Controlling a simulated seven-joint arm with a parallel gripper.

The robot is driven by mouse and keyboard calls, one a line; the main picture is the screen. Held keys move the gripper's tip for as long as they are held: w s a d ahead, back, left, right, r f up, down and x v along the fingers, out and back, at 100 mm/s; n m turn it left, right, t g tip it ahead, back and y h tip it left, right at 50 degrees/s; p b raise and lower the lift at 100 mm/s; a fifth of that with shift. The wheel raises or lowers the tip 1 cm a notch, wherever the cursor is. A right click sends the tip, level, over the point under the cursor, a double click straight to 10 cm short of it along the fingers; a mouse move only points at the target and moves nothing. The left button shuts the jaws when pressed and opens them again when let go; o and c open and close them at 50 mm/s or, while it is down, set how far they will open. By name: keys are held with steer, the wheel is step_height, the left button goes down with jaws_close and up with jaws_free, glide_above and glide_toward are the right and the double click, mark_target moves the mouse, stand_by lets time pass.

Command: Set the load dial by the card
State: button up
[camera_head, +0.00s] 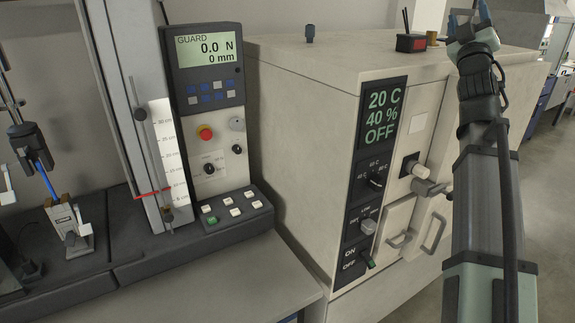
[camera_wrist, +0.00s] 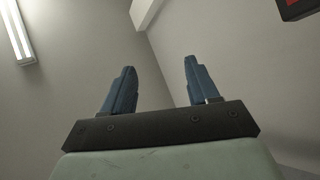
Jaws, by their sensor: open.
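The tester's grey control panel (camera_head: 206,120) stands left of centre in the head view; its display reads GUARD, 0.0 N and 0 mm. A small black dial (camera_head: 209,168) with tiny scale marks sits low on this panel; I cannot read its setting. A blank-looking pale card (camera_head: 417,123) is on the front of the beige cabinet; no writing on it can be made out. My gripper (camera_head: 468,15) is raised at the upper right, far from the dial. In the wrist view its blue fingers (camera_wrist: 159,80) are apart with nothing between them.
A red button (camera_head: 205,132) sits above the dial and several keys (camera_head: 230,205) below. The beige cabinet (camera_head: 310,130) has knobs, a projecting latch (camera_head: 415,170) and handles. A ruler (camera_head: 168,150) stands left of the panel.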

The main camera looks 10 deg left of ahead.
steer(key=s+a+r+n+y, duration=0.2)
steer(key=s+a+r+y, duration=0.1)
steer(key=s+a, duration=0.35)
steer(key=s+a+r+n+y, duration=0.2)
steer(key=s+a+r+y, duration=0.2)
steer(key=s+a, duration=0.3)
steer(key=w+a+n+g, duration=0.2)
steer(key=w+a+n, duration=0.15)
steer(key=a, duration=1.15)
steer(key=w+a+f+n+g, duration=0.2)
steer(key=a+f+n+g, duration=0.1)
steer(key=a+f, duration=0.7)
steer(key=w+a+f+n+g, duration=0.25)
steer(key=a+f, duration=0.55)
steer(key=a, duration=0.4)
steer(key=n+g+y, duration=0.5)
steer(key=n, duration=1.6)
glide_toward(210, 171)
steer(key=x, duration=0.8)
